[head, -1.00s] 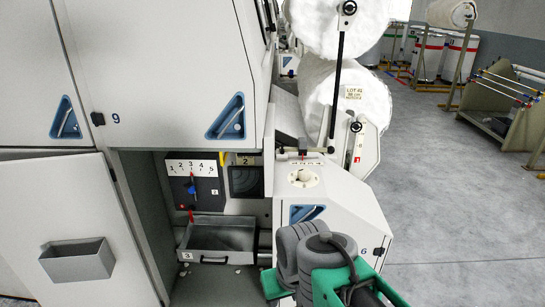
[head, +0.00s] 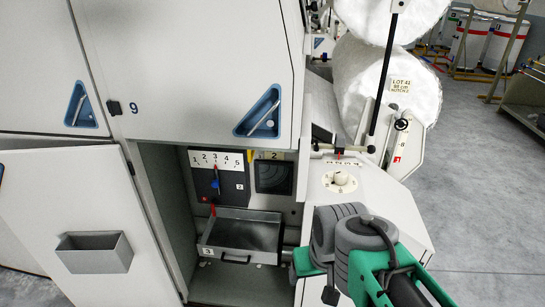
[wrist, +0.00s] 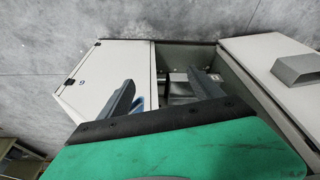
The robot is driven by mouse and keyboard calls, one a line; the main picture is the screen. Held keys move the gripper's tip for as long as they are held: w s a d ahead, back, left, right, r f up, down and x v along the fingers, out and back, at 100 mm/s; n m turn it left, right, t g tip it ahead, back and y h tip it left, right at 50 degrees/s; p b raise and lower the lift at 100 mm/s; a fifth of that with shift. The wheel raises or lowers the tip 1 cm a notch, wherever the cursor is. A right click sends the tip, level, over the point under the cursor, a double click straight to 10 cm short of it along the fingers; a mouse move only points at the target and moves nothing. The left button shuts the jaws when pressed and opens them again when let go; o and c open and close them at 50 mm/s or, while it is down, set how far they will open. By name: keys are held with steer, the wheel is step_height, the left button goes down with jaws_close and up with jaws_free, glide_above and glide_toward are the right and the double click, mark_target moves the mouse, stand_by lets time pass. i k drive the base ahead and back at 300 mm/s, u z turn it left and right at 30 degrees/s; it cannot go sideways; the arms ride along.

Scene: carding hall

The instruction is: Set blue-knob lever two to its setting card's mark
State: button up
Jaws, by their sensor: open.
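The blue-knob lever (head: 215,183) stands on a dark panel marked 2 inside the open cabinet bay in the head view. Its thin arm points up to about 3 on the white scale strip (head: 215,159), numbered 1 to 5. A card marked 2 (head: 271,156) with a yellow edge is to the right of the strip, above a dark square; I cannot make out any mark on it. My gripper (wrist: 163,92) is open and empty in the wrist view, its two dark fingers spread over the cabinet. The lever cannot be made out there.
A metal drawer (head: 209,252) marked 3 sticks out below the panel. The open door (head: 75,200) with a grey bin (head: 93,252) is on the left. A white cabinet with a round knob (head: 341,182) and large white rolls (head: 390,85) are on the right.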

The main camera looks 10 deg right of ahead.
mark_target(216, 183)
steer(key=u, duration=0.05)
steer(key=k, duration=0.4)
steer(key=u, duration=1.55)
steer(key=i, duration=1)
steer(key=z, duration=0.35)
